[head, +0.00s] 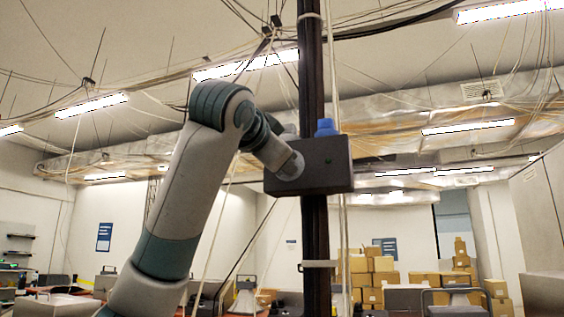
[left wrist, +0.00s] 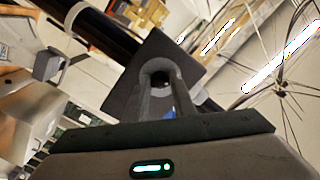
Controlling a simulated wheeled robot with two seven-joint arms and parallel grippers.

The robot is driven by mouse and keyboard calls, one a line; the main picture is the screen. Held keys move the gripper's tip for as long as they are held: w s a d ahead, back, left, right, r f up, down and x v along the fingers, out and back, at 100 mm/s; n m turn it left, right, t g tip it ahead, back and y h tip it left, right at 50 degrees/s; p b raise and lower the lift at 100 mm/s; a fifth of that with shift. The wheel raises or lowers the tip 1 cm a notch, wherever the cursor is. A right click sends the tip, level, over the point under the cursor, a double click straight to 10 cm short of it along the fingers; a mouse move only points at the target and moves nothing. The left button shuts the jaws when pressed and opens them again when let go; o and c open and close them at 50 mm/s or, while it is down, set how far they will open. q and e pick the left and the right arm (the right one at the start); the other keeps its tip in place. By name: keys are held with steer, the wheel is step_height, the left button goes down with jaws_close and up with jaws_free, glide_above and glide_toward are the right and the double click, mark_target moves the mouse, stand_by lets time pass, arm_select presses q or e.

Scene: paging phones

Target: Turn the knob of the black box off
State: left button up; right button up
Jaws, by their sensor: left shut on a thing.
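The black box (head: 330,178) is fixed to the front of a dark upright pole. A blue part (head: 325,128) stands on its top, and a faint small green spot shows on its front. My left arm reaches in from the left, and its end covers the left part of the box front. In the left wrist view the black box (left wrist: 187,66) is straight ahead. My left gripper (left wrist: 161,76) is against its front, with both fingers closed around a dark round knob (left wrist: 162,79). The knob is mostly hidden between the fingers, so its angle cannot be told. My right gripper is out of view.
The pole (head: 314,225) runs from floor to ceiling, with thin cables (head: 336,90) hanging beside it. Stacked cardboard boxes (head: 375,268) and work benches stand well behind. The space right of the black box is free.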

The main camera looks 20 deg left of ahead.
arm_select(q)
steer(key=shift+f, duration=0.15)
steer(key=o, duration=1.1)
steer(key=shift+c, duration=0.2)
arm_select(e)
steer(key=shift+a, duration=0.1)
arm_select(q)
steer(key=shift+s, duration=0.1)
steer(key=s+b, duration=0.3)
steer(key=s, duration=1.4)
steer(key=shift+a+b, duration=0.25)
steer(key=shift+b, duration=0.1)
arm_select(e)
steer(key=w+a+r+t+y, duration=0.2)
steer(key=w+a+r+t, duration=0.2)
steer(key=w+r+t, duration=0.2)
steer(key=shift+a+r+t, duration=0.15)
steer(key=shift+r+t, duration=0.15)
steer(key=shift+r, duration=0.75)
